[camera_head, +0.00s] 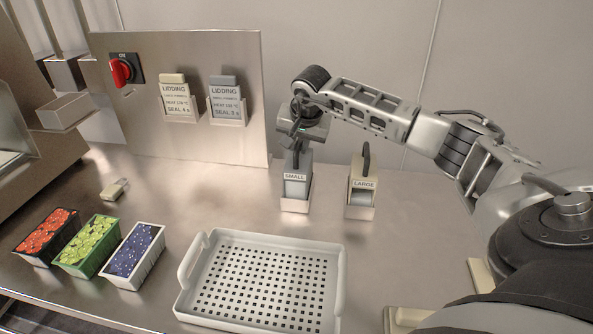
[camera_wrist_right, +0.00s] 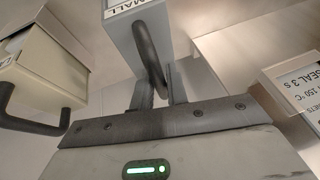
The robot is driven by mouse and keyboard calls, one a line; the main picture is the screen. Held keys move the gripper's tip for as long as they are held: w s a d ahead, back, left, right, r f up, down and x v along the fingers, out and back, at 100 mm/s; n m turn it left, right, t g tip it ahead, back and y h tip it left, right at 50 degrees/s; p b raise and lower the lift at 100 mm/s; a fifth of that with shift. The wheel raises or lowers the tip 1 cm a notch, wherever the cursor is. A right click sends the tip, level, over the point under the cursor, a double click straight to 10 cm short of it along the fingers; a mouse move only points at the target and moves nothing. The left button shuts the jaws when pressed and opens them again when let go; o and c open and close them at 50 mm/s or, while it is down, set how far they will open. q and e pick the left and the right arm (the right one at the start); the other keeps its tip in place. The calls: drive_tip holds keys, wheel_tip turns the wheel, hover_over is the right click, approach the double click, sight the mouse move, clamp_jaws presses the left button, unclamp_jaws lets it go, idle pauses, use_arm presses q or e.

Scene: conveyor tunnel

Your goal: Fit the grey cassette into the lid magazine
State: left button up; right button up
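The grey cassette (camera_head: 297,187), labelled SMALL, stands upright in a low holder (camera_head: 295,205) on the steel counter. Its dark loop handle (camera_wrist_right: 150,50) shows in the right wrist view. My right gripper (camera_head: 298,143) is directly above the cassette. In the wrist view the fingers (camera_wrist_right: 160,90) are at the handle, with part of it between them; whether they grip it is unclear. My left gripper is not in view. I cannot tell surely which part is the lid magazine; a metal machine with a box-like part (camera_head: 63,110) stands at the far left.
A cream cassette labelled LARGE (camera_head: 362,190) stands close right of the grey one. A white perforated tray (camera_head: 265,285) lies in front. Filled punnets (camera_head: 95,243) stand at left. A steel panel (camera_head: 180,95) behind carries a red switch (camera_head: 122,71) and two LIDDING cards (camera_head: 227,102).

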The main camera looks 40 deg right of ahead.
clamp_jaws()
drive_tip(key=shift+c, duration=0.2)
unclamp_jaws()
drive_tip(key=shift+r, duration=0.1)
clamp_jaws()
drive_tip(key=shift+r, duration=0.1)
drive_tip(key=shift+r+p, duration=0.15)
drive_tip(key=shift+p, duration=0.15)
drive_tip(key=shift+r+p, duration=1)
drive_tip(key=shift+r, duration=0.25)
